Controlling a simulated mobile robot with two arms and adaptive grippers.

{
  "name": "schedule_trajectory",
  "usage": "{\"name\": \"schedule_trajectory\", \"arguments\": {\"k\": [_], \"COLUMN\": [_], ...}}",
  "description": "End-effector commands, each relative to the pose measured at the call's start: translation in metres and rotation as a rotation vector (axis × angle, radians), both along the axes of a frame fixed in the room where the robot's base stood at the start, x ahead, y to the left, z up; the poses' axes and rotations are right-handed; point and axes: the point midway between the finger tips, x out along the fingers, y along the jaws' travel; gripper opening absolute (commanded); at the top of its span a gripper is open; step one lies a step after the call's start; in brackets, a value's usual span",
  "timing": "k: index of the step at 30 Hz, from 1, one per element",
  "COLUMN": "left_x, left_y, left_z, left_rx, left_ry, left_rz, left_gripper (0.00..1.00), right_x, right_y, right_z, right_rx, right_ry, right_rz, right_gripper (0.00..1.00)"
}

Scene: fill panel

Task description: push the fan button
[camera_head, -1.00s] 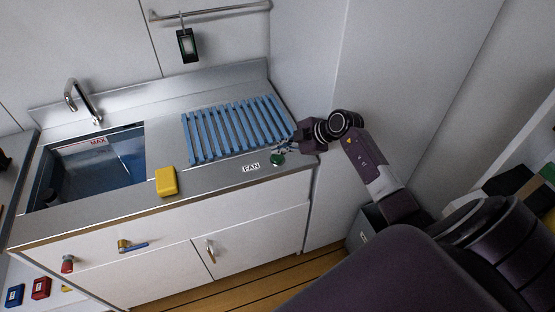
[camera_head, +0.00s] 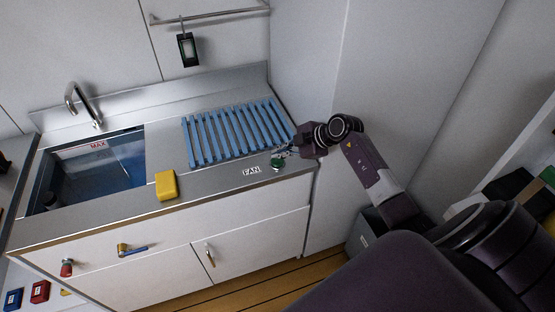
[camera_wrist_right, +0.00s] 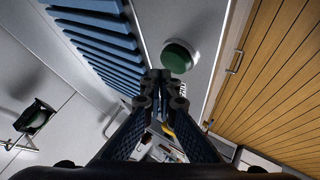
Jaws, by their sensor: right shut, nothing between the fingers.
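The green round fan button (camera_head: 277,163) sits on the front edge of the steel counter, right of the white FAN label (camera_head: 251,170). My right gripper (camera_head: 284,153) is just behind and above the button in the head view. In the right wrist view the green button (camera_wrist_right: 179,56) lies just beyond the fingertips of my right gripper (camera_wrist_right: 161,79), which are shut and empty. I cannot tell whether the tips touch the button. The fingertips partly hide the label in the wrist view. My left gripper is not in view.
A blue slatted rack (camera_head: 235,130) lies on the counter close behind the button. A yellow block (camera_head: 166,185) and a sink (camera_head: 95,175) are further left. A tall white wall panel (camera_head: 310,90) stands close on the right.

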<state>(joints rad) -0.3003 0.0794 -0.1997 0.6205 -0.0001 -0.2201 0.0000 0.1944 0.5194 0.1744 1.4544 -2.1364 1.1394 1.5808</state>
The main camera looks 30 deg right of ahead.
Motion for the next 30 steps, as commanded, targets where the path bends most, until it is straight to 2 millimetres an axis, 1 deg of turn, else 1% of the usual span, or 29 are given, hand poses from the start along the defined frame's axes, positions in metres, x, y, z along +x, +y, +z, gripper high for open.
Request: {"name": "schedule_trajectory", "arguments": {"k": [11,20,30], "left_x": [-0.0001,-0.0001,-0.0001], "left_y": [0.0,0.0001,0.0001], "left_z": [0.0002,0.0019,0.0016], "left_rx": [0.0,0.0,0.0], "left_ry": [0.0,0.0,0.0], "left_rz": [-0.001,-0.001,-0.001], "left_gripper": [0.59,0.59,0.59], "right_x": [-0.0001,-0.0002,-0.0001], "right_y": [0.0,0.0001,0.0001], "right_z": [-0.0005,-0.0086,-0.0092], "right_rx": [0.0,0.0,0.0], "right_ry": [0.0,0.0,0.0], "right_rz": [0.0,0.0,0.0], "right_gripper": [0.0,0.0,0.0]}}
